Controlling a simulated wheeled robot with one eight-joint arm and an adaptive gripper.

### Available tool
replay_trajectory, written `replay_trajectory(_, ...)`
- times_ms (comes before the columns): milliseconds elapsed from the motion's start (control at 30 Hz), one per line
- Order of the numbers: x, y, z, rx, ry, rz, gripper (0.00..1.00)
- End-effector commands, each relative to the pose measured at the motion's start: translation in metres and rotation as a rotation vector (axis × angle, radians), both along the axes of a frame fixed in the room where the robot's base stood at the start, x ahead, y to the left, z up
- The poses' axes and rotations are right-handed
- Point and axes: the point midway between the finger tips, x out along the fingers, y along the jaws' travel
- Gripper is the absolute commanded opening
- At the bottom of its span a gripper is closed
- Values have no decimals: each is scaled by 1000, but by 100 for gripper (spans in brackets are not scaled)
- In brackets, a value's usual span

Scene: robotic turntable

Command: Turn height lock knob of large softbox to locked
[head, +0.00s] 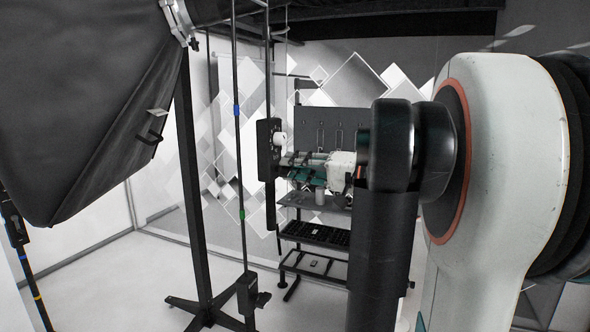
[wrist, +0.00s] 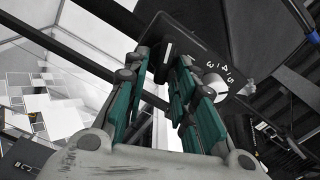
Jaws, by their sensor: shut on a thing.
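A black control box (head: 268,150) is fixed to a dark vertical pole in the head view. It also shows in the wrist view (wrist: 203,42), with printed numbers beside a white dial (wrist: 219,87). A dark knob (wrist: 163,58) with a white mark stands out from the box. My gripper (head: 286,166) reaches the box from the right, below the white dial. In the wrist view my gripper (wrist: 164,62) has its teal fingers on either side of the dark knob and is shut on it. The finger contact is partly hidden. A large black softbox (head: 85,100) fills the upper left.
A black stand post (head: 190,170) with spread feet and a thin pole (head: 238,130) with blue and green bands stand left of the box. A shelf rack (head: 315,235) is behind my gripper. Open white floor (head: 110,285) lies at lower left.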

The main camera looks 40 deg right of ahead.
Motion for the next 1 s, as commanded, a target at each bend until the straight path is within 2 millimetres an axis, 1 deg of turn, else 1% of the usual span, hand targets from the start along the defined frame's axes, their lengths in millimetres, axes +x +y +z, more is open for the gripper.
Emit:
replay_trajectory(200,0,-1,-4,159,65,-1,1)
replay_trajectory(500,0,-2,-6,302,126,-1,1)
replay_trajectory(700,0,-1,-7,345,144,-1,1)
replay_trajectory(1000,0,-1,-7,355,148,-1,1)
